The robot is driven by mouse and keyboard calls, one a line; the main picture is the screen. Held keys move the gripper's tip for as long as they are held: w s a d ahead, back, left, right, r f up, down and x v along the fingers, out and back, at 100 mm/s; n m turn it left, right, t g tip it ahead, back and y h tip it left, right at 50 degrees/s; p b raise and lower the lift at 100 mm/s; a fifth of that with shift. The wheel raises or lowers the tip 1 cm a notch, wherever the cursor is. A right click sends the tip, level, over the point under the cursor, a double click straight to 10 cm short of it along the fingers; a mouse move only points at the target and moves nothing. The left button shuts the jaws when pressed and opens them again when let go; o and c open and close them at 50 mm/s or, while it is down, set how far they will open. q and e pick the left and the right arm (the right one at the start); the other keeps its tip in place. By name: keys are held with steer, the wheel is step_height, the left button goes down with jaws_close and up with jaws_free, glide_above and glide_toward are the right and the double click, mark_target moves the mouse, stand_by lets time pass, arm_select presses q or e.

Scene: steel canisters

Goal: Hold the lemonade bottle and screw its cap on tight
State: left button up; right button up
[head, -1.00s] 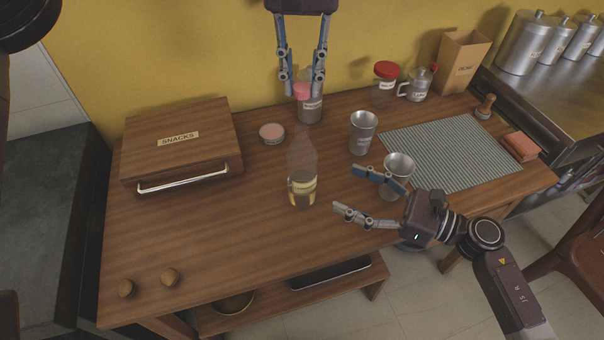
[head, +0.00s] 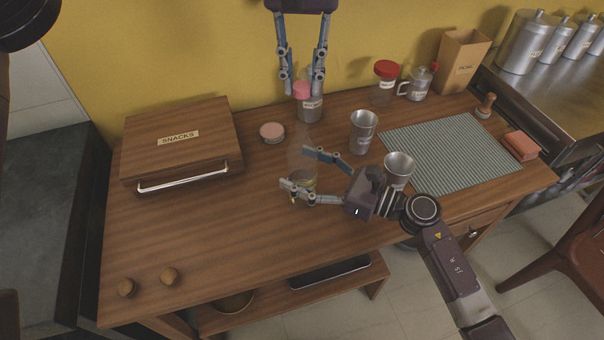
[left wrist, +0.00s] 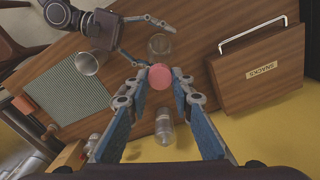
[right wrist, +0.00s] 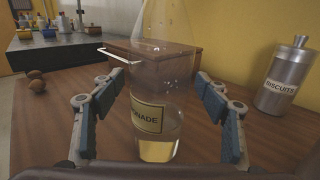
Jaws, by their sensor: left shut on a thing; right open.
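The clear lemonade bottle (head: 300,155) stands upright on the table, with pale yellow liquid low inside. My right gripper (head: 296,170) is open, one finger on each side of the bottle. The right wrist view shows the bottle (right wrist: 162,112) between the open fingers, with visible gaps. My left gripper (head: 302,88) is shut on the pink cap (head: 302,91), held in the air behind the bottle and apart from it. In the left wrist view the cap (left wrist: 160,76) sits between the fingertips. The bottle's mouth is hard to make out.
A steel biscuits canister (head: 311,112) stands behind the bottle, below the left gripper. A low pink-topped tin (head: 272,132) is left of it. Steel cups (head: 363,132) (head: 398,170) stand to the right, by a striped mat (head: 450,150). The snacks box (head: 180,145) is left; the front left table is mostly clear.

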steer(key=c, duration=1.8)
arm_select(q)
glide_above(302, 124)
steer(key=shift+f, duration=2.45)
steer(key=shift+f, duration=0.15)
steer(key=shift+f, duration=0.75)
steer(key=shift+f, duration=0.55)
arm_select(e)
jaws_close()
